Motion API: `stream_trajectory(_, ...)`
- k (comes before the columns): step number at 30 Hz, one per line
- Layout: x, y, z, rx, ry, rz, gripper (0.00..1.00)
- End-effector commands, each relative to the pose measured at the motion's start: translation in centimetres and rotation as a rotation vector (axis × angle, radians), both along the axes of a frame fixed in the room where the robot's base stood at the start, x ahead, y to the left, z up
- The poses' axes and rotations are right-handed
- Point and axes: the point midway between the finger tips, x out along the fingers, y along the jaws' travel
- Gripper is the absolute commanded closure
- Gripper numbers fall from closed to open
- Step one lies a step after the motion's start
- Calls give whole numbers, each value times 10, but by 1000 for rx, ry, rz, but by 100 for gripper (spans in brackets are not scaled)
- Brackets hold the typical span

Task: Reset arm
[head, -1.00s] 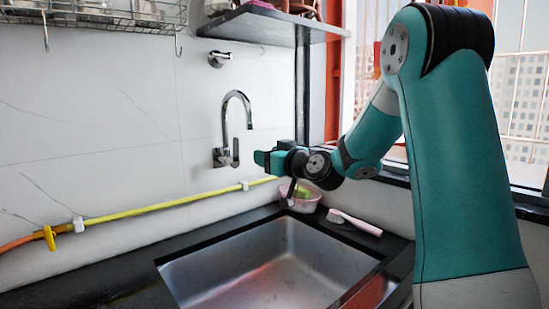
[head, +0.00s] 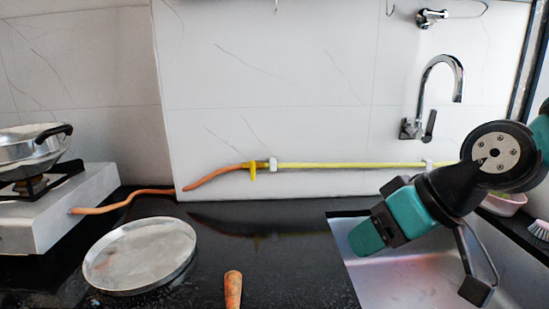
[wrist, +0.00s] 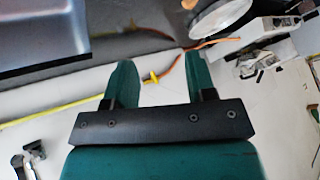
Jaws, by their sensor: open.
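My gripper (head: 379,213) is teal and black and hangs over the left part of the sink (head: 415,272) in the head view. It points down and to the left. In the wrist view my gripper (wrist: 161,78) has its two teal fingers spread apart, with nothing between them. The fingers are clear of the counter and the wall. No clay waterpot shows in either view.
A round metal plate (head: 140,256) lies on the black counter. Left of it stands a stove (head: 60,218) with a lidded pot (head: 32,150). An orange-handled item (head: 233,290) is at the front edge. A tap (head: 441,85) and yellow hose (head: 350,165) are on the wall.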

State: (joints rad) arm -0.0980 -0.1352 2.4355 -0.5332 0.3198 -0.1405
Motion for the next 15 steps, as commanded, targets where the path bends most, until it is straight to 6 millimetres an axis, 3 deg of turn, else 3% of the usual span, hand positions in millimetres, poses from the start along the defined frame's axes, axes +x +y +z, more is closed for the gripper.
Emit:
stream_trajectory(1,-26,8,-5,-35,62,41,49)
stream_trajectory(3,-59,12,-12,-91,154,80,49)
stream_trajectory(8,-131,6,-25,-242,338,146,49)
stream_trajectory(9,-126,6,-4,-234,337,135,49)
stream_trajectory(15,-125,6,45,-231,337,133,49)
